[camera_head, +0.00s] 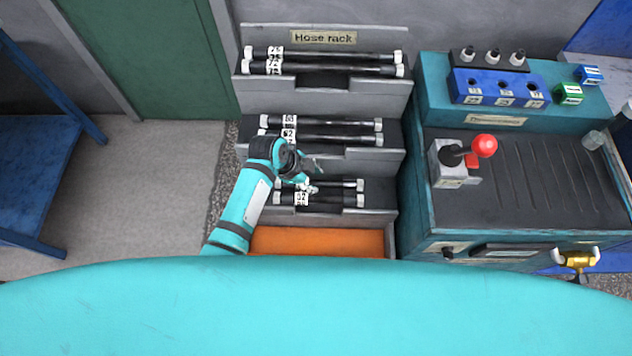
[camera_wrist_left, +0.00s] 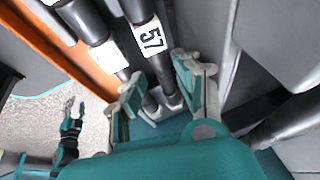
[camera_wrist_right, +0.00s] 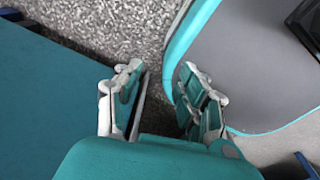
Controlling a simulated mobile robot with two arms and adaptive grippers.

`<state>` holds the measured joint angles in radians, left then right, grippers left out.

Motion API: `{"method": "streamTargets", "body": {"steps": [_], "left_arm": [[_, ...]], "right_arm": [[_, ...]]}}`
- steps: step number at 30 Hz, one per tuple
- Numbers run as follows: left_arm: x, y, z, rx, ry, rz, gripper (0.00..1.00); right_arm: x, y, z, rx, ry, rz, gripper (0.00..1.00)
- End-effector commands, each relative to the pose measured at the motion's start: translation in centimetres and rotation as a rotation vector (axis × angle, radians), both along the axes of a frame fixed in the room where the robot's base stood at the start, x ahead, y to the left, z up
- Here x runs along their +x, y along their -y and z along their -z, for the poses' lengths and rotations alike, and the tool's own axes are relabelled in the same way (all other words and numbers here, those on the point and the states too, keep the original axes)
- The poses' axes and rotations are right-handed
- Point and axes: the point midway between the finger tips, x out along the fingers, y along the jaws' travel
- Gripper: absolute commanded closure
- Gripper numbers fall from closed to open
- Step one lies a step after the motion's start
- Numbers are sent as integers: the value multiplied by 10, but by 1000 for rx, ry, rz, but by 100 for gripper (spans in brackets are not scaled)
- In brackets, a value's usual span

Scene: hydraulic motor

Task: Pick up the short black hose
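Two short black hoses (camera_head: 335,200) with pale ends and white number labels lie on the lowest step of the hose rack. My left gripper (camera_head: 309,185) is at the left part of these hoses, seen from above. In the left wrist view its two fingers (camera_wrist_left: 160,92) are apart. The end part of a black hose labelled 57 (camera_wrist_left: 158,62) shows between them, with a second labelled hose (camera_wrist_left: 122,68) beside it. I cannot tell whether a finger touches either hose. My right gripper (camera_wrist_right: 160,88) is open and empty above the speckled floor, outside the head view.
The grey hose rack (camera_head: 255,91) holds longer hoses on its upper and middle steps. An orange surface (camera_head: 315,242) lies in front of the lowest step. A teal workbench (camera_head: 418,200) with a red-knobbed lever (camera_head: 484,146) stands close on the right. Open floor (camera_head: 165,190) is left.

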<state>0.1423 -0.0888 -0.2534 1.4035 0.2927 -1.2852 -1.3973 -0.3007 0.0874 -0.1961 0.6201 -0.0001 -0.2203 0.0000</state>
Motion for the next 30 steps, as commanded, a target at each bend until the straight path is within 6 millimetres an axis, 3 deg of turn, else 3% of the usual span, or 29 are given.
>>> {"method": "streamTargets", "body": {"steps": [7,16,23,30], "left_arm": [[6,15,31,0,-3,-1,67],[5,16,36,2,-3,0,67],[5,16,36,2,-4,0,99],[6,17,35,1,-2,1,100]], "right_arm": [[0,-1,3,1,1,0,60],[0,-11,3,13,0,0,60],[0,-14,3,17,0,-2,60],[0,-10,3,12,0,-3,60]]}}
